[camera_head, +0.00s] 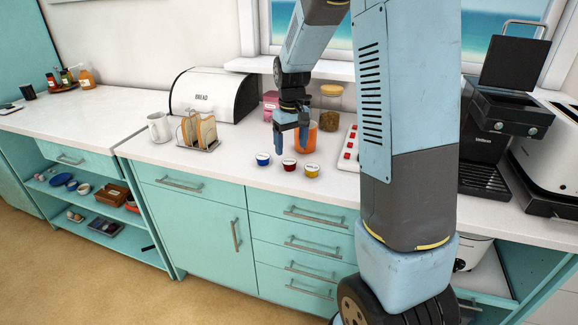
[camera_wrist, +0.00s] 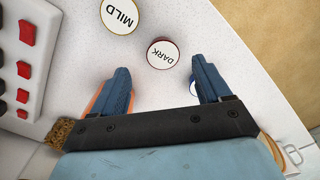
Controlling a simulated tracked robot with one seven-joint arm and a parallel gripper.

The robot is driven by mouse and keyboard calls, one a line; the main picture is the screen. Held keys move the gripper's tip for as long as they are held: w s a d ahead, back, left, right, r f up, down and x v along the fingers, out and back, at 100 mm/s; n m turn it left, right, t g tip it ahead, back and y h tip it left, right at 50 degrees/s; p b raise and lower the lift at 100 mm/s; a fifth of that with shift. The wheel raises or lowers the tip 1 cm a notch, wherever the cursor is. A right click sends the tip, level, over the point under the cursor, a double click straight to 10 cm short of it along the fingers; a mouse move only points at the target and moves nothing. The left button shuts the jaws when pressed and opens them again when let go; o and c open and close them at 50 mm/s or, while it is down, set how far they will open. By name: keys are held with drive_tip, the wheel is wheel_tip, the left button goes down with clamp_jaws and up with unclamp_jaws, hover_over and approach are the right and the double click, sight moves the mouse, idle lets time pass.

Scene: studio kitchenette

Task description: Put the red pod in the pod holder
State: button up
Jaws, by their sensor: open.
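The red pod (camera_head: 289,164), labelled DARK in the wrist view (camera_wrist: 163,54), lies on the white counter between a blue pod (camera_head: 263,159) and a yellow pod (camera_head: 312,170). My gripper (camera_head: 291,138) is open and empty, pointing down above and a little behind the red pod. In the wrist view my fingers (camera_wrist: 161,66) are spread, with the red pod just beyond their tips. The yellow pod (camera_wrist: 120,14) reads MILD; the blue pod (camera_wrist: 193,88) is mostly hidden by a finger. I cannot clearly identify the pod holder; a black machine (camera_head: 485,130) stands at right, its lid raised.
An orange container (camera_head: 305,136) stands close behind my gripper. A white block with red squares (camera_head: 348,150) is partly hidden by my arm column. A toast rack (camera_head: 198,133), mug (camera_head: 159,127) and bread bin (camera_head: 215,95) stand left. Counter left of the pods is clear.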

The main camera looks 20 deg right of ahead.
sight(289, 161)
drive_tip(key=shift+w+a+f, duration=0.1)
drive_tip(key=shift+f, duration=1.45)
drive_tip(key=shift+a+f, duration=0.1)
drive_tip(key=shift+f, duration=1.45)
drive_tip(key=c, duration=1.1)
drive_tip(key=shift+c, duration=0.2)
drive_tip(key=shift+r, duration=0.1)
